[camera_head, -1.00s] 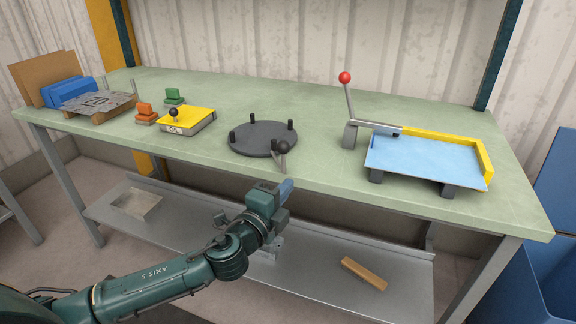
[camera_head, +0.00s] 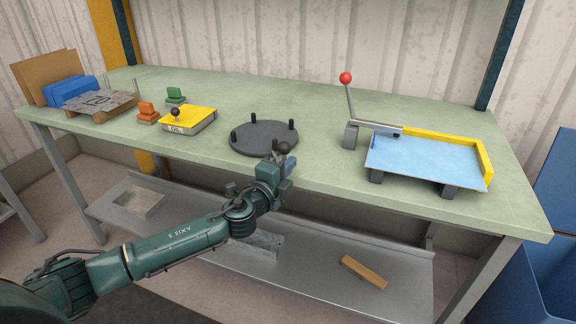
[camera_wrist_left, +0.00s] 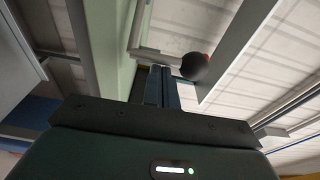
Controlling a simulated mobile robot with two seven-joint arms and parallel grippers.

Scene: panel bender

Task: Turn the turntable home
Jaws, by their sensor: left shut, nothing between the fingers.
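The turntable (camera_head: 262,138) is a dark grey disc with several short black pegs, lying on the green bench top near its front edge. Its black ball knob (camera_head: 284,148) is at the front right of the disc. My left gripper (camera_head: 289,165) is shut and empty at the bench's front edge, just below the knob in the picture. In the left wrist view the shut fingers (camera_wrist_left: 161,86) point toward the dark ball knob (camera_wrist_left: 195,66), which is up and right of the tips. I cannot tell whether they touch. My right gripper is not in view.
A yellow box (camera_head: 188,120) with a black-knobbed lever stands left of the turntable. A blue sheet (camera_head: 425,160) with a yellow edge and a red-knobbed lever (camera_head: 346,78) stands to the right. A shelf below holds a wooden block (camera_head: 363,273). The bench behind the turntable is clear.

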